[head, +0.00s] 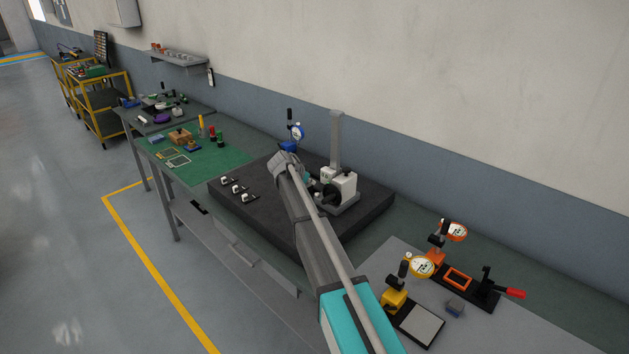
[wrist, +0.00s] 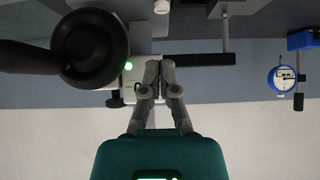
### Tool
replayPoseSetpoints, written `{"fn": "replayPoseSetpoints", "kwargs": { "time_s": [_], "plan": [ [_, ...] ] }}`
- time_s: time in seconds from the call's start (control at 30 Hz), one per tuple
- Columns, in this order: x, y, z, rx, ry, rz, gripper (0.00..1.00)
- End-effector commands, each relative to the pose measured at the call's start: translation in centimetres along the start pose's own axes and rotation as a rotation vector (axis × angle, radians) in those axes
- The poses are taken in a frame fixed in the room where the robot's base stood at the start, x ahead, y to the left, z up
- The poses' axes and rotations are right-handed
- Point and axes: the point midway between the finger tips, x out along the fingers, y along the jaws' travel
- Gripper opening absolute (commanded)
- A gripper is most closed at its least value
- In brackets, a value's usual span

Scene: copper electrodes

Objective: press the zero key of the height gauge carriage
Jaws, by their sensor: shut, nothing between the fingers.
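The height gauge (head: 337,140) stands on the dark plate, with a tall grey column and a pale body. In the wrist view, which shows the scene upside down, its light carriage (wrist: 145,45) carries a lit green spot (wrist: 128,66) and a black handwheel (wrist: 90,47). I cannot tell for certain which part is the zero key. My gripper (wrist: 159,66) is shut and empty, its fingertips in front of the carriage, just right of the green spot. Contact cannot be made out. In the head view my arm largely hides the gripper and part of the gauge.
A black bar (wrist: 200,60) extends right from the carriage. A blue dial indicator (wrist: 283,78) is farther right. The dark plate (head: 255,208) bears several small pale blocks at its left. Orange and yellow dial stands (head: 395,300) are at the front right.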

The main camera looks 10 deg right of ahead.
Motion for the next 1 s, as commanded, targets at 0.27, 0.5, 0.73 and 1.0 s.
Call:
{"fn": "replayPoseSetpoints", "kwargs": {
  "time_s": [0.27, 0.5, 0.73, 1.0],
  "plan": [
    [-3.6, 0.0, -0.3, -0.001, 0.0, 0.0, 0.0],
    [-5.6, 0.0, -0.2, -0.001, 0.0, -0.001, 0.0],
    [-6.2, -0.1, -0.1, -0.001, 0.001, 0.0, 0.0],
    [-6.1, -0.1, -0.1, -0.001, 0.0, 0.0, 0.0]
  ]
}}
